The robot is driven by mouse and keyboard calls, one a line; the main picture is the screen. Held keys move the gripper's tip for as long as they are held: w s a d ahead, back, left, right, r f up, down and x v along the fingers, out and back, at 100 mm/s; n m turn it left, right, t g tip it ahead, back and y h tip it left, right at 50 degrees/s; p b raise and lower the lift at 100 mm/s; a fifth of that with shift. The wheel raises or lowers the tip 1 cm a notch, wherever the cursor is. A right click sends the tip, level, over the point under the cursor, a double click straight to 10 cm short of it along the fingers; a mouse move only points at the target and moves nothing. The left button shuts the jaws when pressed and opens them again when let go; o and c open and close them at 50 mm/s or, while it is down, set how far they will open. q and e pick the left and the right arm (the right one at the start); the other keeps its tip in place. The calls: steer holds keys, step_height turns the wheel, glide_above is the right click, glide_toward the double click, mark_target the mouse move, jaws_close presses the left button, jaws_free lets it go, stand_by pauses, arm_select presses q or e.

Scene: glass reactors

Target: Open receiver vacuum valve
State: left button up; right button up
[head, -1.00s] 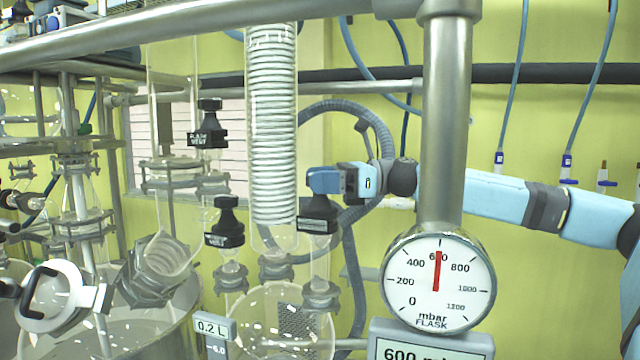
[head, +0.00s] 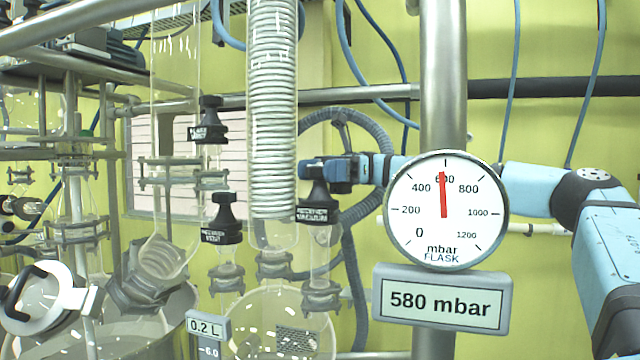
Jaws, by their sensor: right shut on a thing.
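The receiver vacuum valve (head: 318,212) is a black knob with a white-lettered collar on top of a glass neck, right of the coiled condenser. My right gripper (head: 316,170) reaches in from the right behind the gauge and is shut on the top of this knob. The fingers are small here and partly merge with the knob. How far the knob is turned cannot be told. The round flask gauge (head: 446,209) points just under 600, and the display (head: 440,302) below it reads 580 mbar. My left gripper is not in view.
Similar black valves, the receiver vent (head: 222,222) and flask vent (head: 208,122), stand to the left. The glass receiver (head: 280,325) is below. The coiled condenser (head: 272,120) is close left of the gripper. A steel post (head: 443,110) and grey hose (head: 350,260) stand nearby.

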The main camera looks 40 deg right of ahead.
steer(key=n+g, duration=0.1)
steer(key=g, duration=0.1)
steer(key=shift+w+n+g+h, duration=0.1)
steer(key=shift+n+g+h, duration=0.2)
steer(key=shift+n+g, duration=0.5)
steer(key=shift+g, duration=0.2)
steer(key=n+g+h+p, duration=0.1)
steer(key=g, duration=0.1)
steer(key=shift+r+n+g+h, duration=0.1)
steer(key=shift+n+g+h, duration=0.2)
steer(key=shift+n, duration=0.1)
steer(key=shift+n+g+h+p, duration=0.4)
steer(key=shift+n+g+p, duration=0.1)
steer(key=shift+g+p, duration=0.2)
steer(key=o, duration=0.9)
